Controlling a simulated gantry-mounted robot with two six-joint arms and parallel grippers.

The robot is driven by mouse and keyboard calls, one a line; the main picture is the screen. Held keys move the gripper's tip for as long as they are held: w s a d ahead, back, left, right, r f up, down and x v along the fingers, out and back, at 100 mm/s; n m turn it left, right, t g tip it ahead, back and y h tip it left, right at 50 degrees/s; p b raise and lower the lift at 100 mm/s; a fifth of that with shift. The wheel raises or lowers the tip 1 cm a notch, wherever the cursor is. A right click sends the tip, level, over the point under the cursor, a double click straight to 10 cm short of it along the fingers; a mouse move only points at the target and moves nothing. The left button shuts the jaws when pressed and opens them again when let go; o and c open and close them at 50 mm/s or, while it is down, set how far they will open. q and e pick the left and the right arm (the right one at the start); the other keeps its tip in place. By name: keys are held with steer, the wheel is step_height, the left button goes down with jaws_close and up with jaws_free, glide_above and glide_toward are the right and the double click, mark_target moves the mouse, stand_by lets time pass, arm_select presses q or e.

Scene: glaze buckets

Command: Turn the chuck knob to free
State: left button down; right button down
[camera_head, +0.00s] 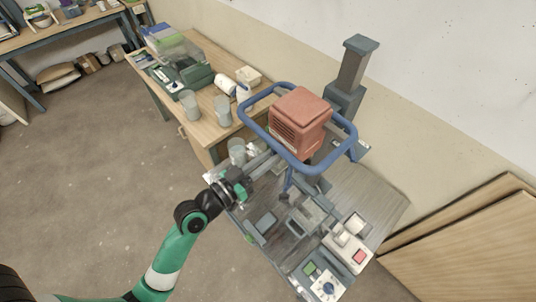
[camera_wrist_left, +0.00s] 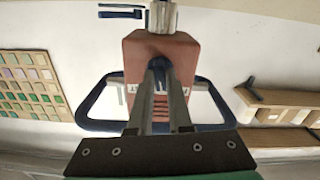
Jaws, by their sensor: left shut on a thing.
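The mixer has a red motor housing (camera_head: 299,115) inside a blue tubular ring (camera_head: 249,121) above the grey bench. In the left wrist view the red housing (camera_wrist_left: 183,52) and the ring (camera_wrist_left: 90,104) are straight ahead. My left gripper (camera_head: 275,162) reaches in at the ring's lower left side. Its fingers (camera_wrist_left: 158,80) are closed in on a small dark rounded piece, which looks to be the chuck knob (camera_wrist_left: 158,64), below the housing. The knob's marking and turn angle cannot be read. My right gripper is in neither view.
Grey cups (camera_head: 222,109) stand on the wooden table behind. Wooden boards (camera_head: 470,245) lean at right. The floor at left is clear.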

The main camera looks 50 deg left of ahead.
arm_select(q)
steer(key=shift+n+p, duration=1.35)
steer(key=shift+n, duration=2.15)
steer(key=c, duration=0.8)
jaws_free()
steer(key=shift+c, duration=0.2)
steer(key=shift+s, duration=0.1)
